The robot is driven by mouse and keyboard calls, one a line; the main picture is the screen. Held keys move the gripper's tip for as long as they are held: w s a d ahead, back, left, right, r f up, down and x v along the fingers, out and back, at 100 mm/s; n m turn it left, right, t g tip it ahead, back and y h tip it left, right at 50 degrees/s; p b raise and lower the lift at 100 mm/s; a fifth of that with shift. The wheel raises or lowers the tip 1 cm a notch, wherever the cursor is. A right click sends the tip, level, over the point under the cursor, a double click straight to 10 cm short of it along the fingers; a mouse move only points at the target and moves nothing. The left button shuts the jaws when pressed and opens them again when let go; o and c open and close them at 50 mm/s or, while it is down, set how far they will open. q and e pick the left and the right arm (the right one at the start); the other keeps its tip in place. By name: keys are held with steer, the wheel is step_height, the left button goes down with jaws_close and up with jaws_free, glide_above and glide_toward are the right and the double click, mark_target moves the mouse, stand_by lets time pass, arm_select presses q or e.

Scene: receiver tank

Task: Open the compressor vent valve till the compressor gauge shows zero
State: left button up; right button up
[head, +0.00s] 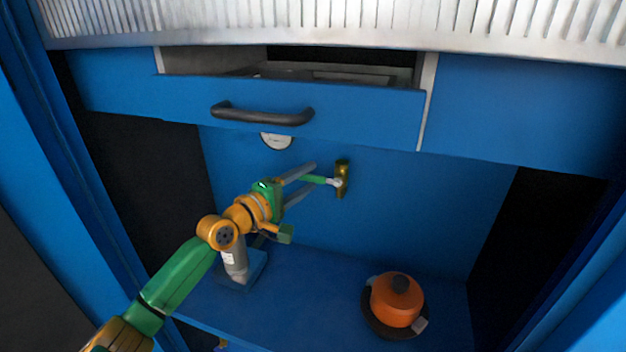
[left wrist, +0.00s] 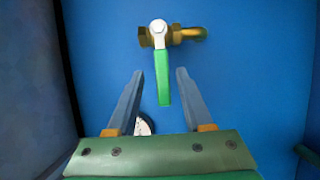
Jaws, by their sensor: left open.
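The vent valve (head: 342,178) is a brass body on the blue back panel. Its green lever (head: 317,180) points left, across the brass body. In the left wrist view the brass valve (left wrist: 188,34) and green lever (left wrist: 163,85) show clearly. My left gripper (head: 311,175) is open, its two grey fingers on either side of the lever's free end, with gaps visible on both sides in the left wrist view (left wrist: 160,74). A white round gauge (head: 277,141) is partly covered by the drawer; its reading is too small to tell. My right gripper is not in view.
A blue drawer (head: 360,115) with a dark handle (head: 262,115) stands pulled out above the valve. An orange pot-like thing (head: 397,305) with a black knob is on the blue shelf (head: 310,285) at lower right. Dark gaps flank the panel.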

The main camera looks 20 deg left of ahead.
arm_select(q)
steer(key=shift+w+d+f, duration=0.1)
steer(key=shift+w+f, duration=0.1)
steer(key=shift+w, duration=0.7)
steer(key=shift+s, duration=0.1)
steer(key=shift+d, duration=0.1)
steer(key=shift+c, duration=0.2)
jaws_close()
stand_by(0.4)
